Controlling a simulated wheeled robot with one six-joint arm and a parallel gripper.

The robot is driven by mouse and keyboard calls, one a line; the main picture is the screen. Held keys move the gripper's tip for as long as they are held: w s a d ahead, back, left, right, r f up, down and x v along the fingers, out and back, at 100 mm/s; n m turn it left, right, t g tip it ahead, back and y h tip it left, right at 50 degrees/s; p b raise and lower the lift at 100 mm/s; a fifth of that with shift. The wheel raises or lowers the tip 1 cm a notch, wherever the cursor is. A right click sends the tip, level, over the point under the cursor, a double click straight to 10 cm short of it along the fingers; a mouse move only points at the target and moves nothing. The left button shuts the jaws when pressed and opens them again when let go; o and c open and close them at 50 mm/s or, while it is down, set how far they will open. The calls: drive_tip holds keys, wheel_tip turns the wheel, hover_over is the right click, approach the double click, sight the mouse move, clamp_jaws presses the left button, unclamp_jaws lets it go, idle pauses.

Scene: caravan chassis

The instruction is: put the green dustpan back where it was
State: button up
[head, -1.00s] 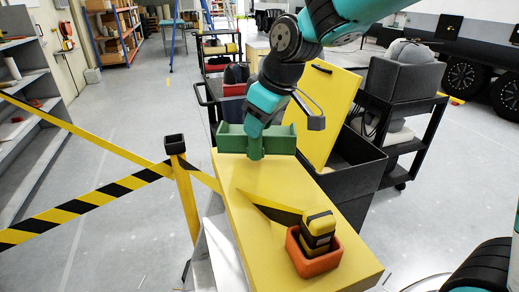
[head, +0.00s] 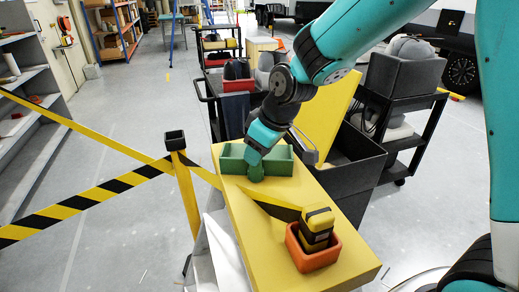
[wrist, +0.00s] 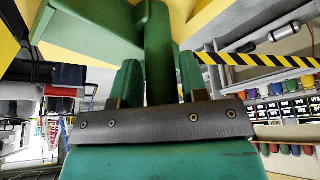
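The green dustpan (head: 232,161) is at the far end of the yellow tabletop (head: 262,232) in the head view. It appears level and looks to be at or very near the surface; I cannot tell if it touches. My gripper (head: 256,162) comes down from above onto its handle. In the wrist view the dustpan's green handle (wrist: 158,50) stands between the two fingers of my gripper (wrist: 158,85), which lie close against its sides. The dustpan's wide body (wrist: 90,38) extends to the upper left there.
An orange-red box (head: 312,259) holding a yellow-and-black tool (head: 318,222) stands at the tabletop's near end. A dark bin (head: 350,165) with a raised yellow lid (head: 325,115) is to the right.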

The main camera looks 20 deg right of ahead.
drive_tip(key=shift+o, duration=1.2)
drive_tip(key=shift+r, duration=0.1)
drive_tip(key=shift+r, duration=0.25)
drive_tip(key=b+v, duration=0.1)
drive_tip(key=v, duration=1.1)
drive_tip(key=s+a+f+g, duration=0.1)
drive_tip(key=s+a+f, duration=0.1)
drive_tip(key=s, duration=0.8)
drive_tip(key=s+a+f+m+g+y, duration=0.1)
drive_tip(key=s+a+f+g, duration=0.1)
drive_tip(key=s, duration=0.8)
drive_tip(key=shift+s+a+f+g, duration=0.2)
drive_tip(key=shift+a+f+g, duration=0.1)
drive_tip(key=shift+a+f, duration=0.3)
drive_tip(key=shift+f, duration=0.1)
